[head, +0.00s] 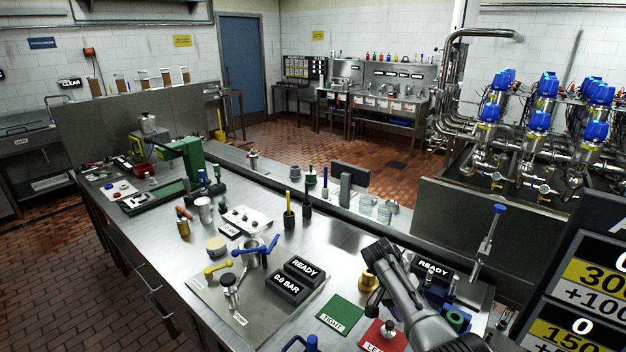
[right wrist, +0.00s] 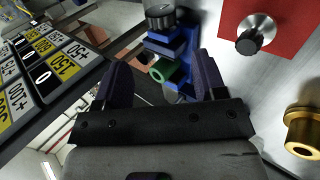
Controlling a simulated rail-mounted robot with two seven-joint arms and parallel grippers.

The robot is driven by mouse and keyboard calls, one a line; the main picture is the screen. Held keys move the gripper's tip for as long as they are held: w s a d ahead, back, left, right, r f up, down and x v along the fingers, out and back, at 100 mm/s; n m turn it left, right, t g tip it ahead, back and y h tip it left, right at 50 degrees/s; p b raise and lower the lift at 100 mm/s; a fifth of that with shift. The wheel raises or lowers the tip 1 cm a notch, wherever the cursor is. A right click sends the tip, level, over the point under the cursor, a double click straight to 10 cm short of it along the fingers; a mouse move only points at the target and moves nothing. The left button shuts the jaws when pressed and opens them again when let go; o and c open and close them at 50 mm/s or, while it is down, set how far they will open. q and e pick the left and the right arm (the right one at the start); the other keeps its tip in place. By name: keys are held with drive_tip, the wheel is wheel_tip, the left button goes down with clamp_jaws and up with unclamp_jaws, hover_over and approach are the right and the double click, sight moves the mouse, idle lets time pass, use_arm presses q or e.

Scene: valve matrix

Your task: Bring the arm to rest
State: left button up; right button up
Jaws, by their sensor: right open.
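My right arm (head: 415,300) reaches in from the bottom right of the head view, over the bench. In the right wrist view my right gripper (right wrist: 163,72) has its two dark fingers well apart, with nothing held between them. Beyond the fingertips is a blue fixture (right wrist: 172,48) with a green ring (right wrist: 166,70); whether a finger touches it I cannot tell. The green ring also shows in the head view (head: 455,319), right of my arm. In the head view the arm itself hides much of the gripper. My left gripper is not in view.
A red mat (right wrist: 285,22) with a knob and a brass flanged part (right wrist: 303,132) lie close to the gripper. A number board (head: 590,275) stands at the right. A green mat (head: 340,315), a valve plate (head: 213,312) and display boxes (head: 285,288) are left of the arm.

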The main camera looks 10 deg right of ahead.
drive_tip(key=w+a+r+n+t, duration=0.5)
drive_tip(key=w+r+n+t, duration=0.2)
drive_tip(key=w+r, duration=0.35)
drive_tip(key=s+a+r+n+t+y, duration=0.1)
drive_tip(key=a+r+n+t+y, duration=0.2)
drive_tip(key=r, duration=0.6)
drive_tip(key=s+a+r+t, duration=0.2)
drive_tip(key=a+r+t, duration=0.1)
drive_tip(key=r+t, duration=0.4)
drive_tip(key=s+d+f+g+y, duration=0.1)
drive_tip(key=s+f+g, duration=0.1)
drive_tip(key=s+f, duration=1.25)
drive_tip(key=s+f+g+y, duration=0.1)
drive_tip(key=s+f+g, duration=0.2)
drive_tip(key=s+f, duration=1.2)
drive_tip(key=s+d+f+g+y, duration=0.1)
drive_tip(key=s+f+g, duration=0.1)
drive_tip(key=s+f, duration=1.3)
drive_tip(key=w+r+p+v, duration=0.1)
drive_tip(key=w+p+v, duration=0.2)
drive_tip(key=p+v, duration=1)
drive_tip(key=w+a+r+p+v, duration=0.1)
drive_tip(key=w+p+v, duration=0.1)
drive_tip(key=p+v, duration=1.2)
wheel_tip(320, 180, up, 4)
drive_tip(key=shift+s+r+n+g, duration=0.1)
drive_tip(key=shift+s+n+g, duration=0.25)
drive_tip(key=shift+n+g, duration=0.05)
